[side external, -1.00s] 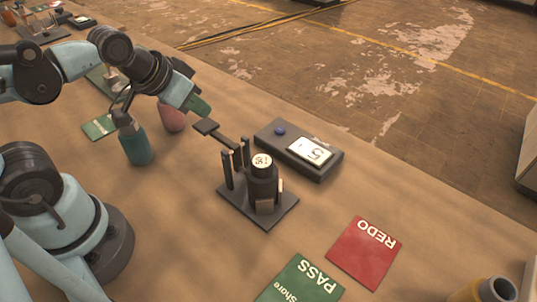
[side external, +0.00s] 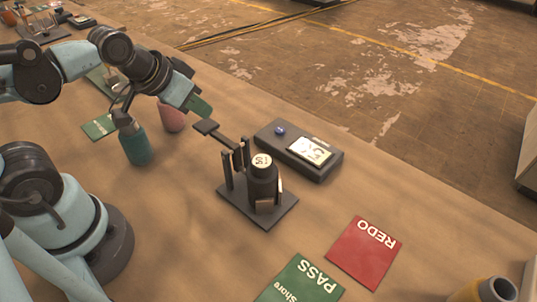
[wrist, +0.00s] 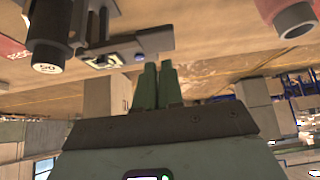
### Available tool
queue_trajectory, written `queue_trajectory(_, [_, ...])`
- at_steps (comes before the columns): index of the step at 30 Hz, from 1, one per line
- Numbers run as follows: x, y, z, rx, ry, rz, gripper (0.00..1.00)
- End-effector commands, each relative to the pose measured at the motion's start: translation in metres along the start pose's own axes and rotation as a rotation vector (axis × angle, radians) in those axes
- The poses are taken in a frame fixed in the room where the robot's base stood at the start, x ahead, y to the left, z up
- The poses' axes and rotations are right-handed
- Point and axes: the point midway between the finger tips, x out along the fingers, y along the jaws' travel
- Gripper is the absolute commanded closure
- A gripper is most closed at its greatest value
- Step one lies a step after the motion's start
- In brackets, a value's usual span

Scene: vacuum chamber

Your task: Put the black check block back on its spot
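A black cylinder with a pale round numbered top (side external: 262,177) stands upright on a dark square stand (side external: 240,207) in the side view; I take it as the check block. In the wrist view the black cylinder (wrist: 48,38) is at the upper left, its label reading 50. Dark posts and a lever with a flat pad (side external: 206,127) rise at the stand's left. My gripper (side external: 202,109) is above this pad, apart from the cylinder; contact with the pad cannot be told. In the wrist view my green fingers (wrist: 158,68) are close together with nothing visible between them.
A dark box with a white display (side external: 310,150) and blue knob (side external: 280,130) sits behind the stand. A teal bottle (side external: 137,147) and pink cup (side external: 172,117) stand left. Red REDO (side external: 364,253) and green PASS (side external: 302,283) cards lie in front. Table between is clear.

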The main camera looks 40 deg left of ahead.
Motion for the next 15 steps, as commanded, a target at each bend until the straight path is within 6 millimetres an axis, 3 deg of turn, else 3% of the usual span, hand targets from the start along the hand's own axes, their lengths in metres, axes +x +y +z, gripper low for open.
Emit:
queue_trajectory(1, [0.0, 0.002, -0.001, -0.001, -0.006, 0.003, 0.85])
queue_trajectory(5, [-0.003, 0.016, -0.009, -0.018, -0.063, 0.028, 0.65])
queue_trajectory(15, [-0.021, 0.106, -0.036, -0.112, -0.436, 0.041, 0.13])
